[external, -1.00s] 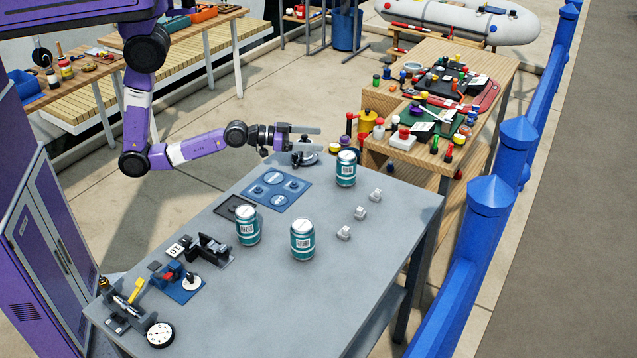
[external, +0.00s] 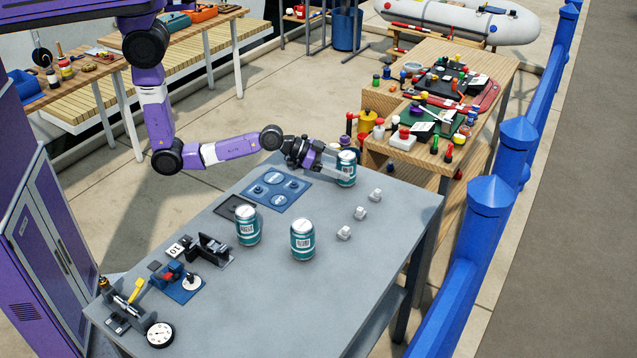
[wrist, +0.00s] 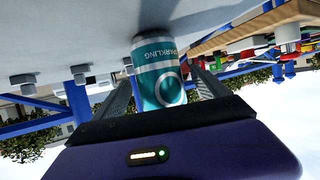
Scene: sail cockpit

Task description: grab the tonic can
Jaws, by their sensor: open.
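Three teal and silver cans stand upright on the grey table (external: 330,300): a far can (external: 347,160), a left can (external: 248,227) and a right can (external: 302,240). Their labels are too small to read in the external view, so I cannot tell which is the tonic can. My gripper (external: 336,172) is open at the far can, low over the table. In the wrist view, which is upside down, one can (wrist: 157,75) stands between my two open fingers, and its label reads "SPARKLING". I cannot tell whether the fingers touch it.
Small white blocks (external: 360,213) stand on the table to the right of the cans. A blue plate (external: 275,190) with round pieces lies left of the far can. A wooden bench (external: 375,157) with small coloured items stands just behind. The table's front right is clear.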

